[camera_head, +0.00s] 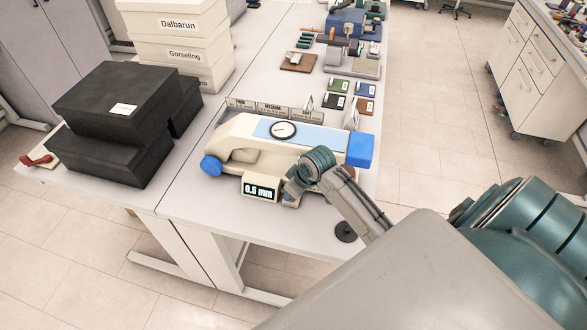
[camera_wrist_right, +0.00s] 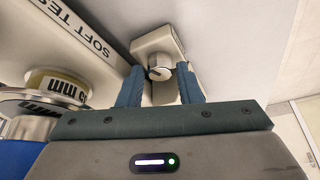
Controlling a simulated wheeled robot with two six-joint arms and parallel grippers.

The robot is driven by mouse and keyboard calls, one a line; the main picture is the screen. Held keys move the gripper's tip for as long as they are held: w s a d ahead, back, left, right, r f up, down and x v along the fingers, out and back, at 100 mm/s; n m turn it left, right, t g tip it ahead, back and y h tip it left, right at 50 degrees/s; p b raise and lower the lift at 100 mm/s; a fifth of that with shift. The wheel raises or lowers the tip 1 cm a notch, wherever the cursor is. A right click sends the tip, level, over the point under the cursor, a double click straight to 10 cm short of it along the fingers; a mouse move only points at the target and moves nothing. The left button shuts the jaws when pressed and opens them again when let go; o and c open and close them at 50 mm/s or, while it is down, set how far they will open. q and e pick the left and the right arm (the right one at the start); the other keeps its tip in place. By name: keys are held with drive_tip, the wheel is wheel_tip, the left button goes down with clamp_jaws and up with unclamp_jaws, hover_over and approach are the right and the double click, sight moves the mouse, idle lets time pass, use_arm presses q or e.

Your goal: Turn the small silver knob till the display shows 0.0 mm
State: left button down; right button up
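The beige shoe tester (camera_head: 235,140) lies on the white table, with a round dial gauge (camera_head: 283,129) on top and blue end caps. Its small display (camera_head: 261,190) at the front reads 0.5 mm. The small silver knob (camera_wrist_right: 160,72) shows in the right wrist view on a beige block (camera_wrist_right: 157,42); in the head view my right gripper (camera_head: 293,192) hides it. The fingers of my right gripper, also in the right wrist view (camera_wrist_right: 161,84), stand apart on either side of the knob. I cannot tell whether they touch it. My left gripper is not in view.
Black boxes (camera_head: 105,125) and labelled white boxes (camera_head: 175,40) stand left of the tester. Several small colored samples (camera_head: 338,86) lie behind it. A small black disc (camera_head: 345,231) sits near the table's front right edge.

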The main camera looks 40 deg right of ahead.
drive_tip(key=b+v, duration=0.3)
drive_tip(key=v, duration=0.7)
drive_tip(key=shift+r, duration=0.35)
drive_tip(key=shift+s, duration=0.1)
